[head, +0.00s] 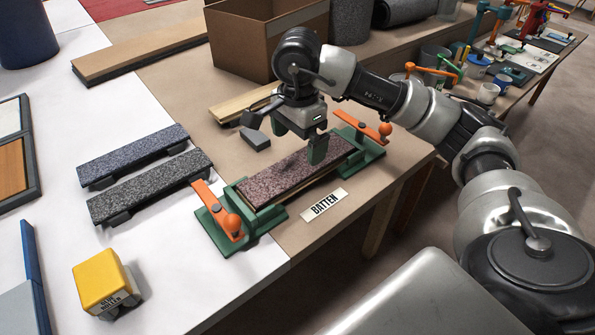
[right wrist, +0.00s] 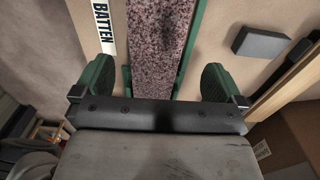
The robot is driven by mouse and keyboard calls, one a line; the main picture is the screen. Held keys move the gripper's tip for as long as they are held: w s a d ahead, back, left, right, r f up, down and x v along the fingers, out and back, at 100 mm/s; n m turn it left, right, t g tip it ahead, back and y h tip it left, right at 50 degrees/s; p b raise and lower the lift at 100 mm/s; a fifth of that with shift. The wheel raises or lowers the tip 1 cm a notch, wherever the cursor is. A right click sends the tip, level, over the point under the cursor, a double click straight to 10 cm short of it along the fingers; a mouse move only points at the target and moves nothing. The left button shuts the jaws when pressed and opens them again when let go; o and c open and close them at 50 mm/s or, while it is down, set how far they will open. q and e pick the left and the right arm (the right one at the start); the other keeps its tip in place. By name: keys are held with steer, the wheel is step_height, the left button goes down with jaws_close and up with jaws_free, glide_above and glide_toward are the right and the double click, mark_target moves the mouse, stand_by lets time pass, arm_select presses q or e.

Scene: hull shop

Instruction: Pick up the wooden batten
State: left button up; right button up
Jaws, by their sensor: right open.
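My right gripper (head: 300,138) is open, pointing down above the far end of a speckled dark-red strip (head: 285,170). The strip lies in a green holder (head: 265,217); a pale, wood-like edge shows along its near lower side. In the right wrist view the strip (right wrist: 157,45) runs between my two green fingers, with space on both sides and nothing gripped. A card reading "BATTEN" (head: 324,204) lies in front of the holder. A light wooden strip (head: 240,104) lies behind the gripper, partly hidden by it. Which piece is the wooden batten is unclear. My left gripper is out of view.
Orange-handled clamps stand at the holder's near end (head: 230,222) and far end (head: 372,130). A small grey block (head: 255,139) is left of my gripper. A cardboard box (head: 262,40) stands behind. Two dark speckled strips (head: 150,187) lie left, with a yellow block (head: 103,282) nearer.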

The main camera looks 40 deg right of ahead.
mark_target(299, 164)
steer(key=f, duration=0.6)
steer(key=shift+s+f+b, duration=0.25)
steer(key=shift+f+b, duration=0.05)
steer(key=shift+b, duration=0.1)
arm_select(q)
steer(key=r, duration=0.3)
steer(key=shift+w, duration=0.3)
arm_select(e)
steer(key=shift+c, duration=0.2)
steer(key=c, duration=0.9)
steer(key=shift+r, duration=0.1)
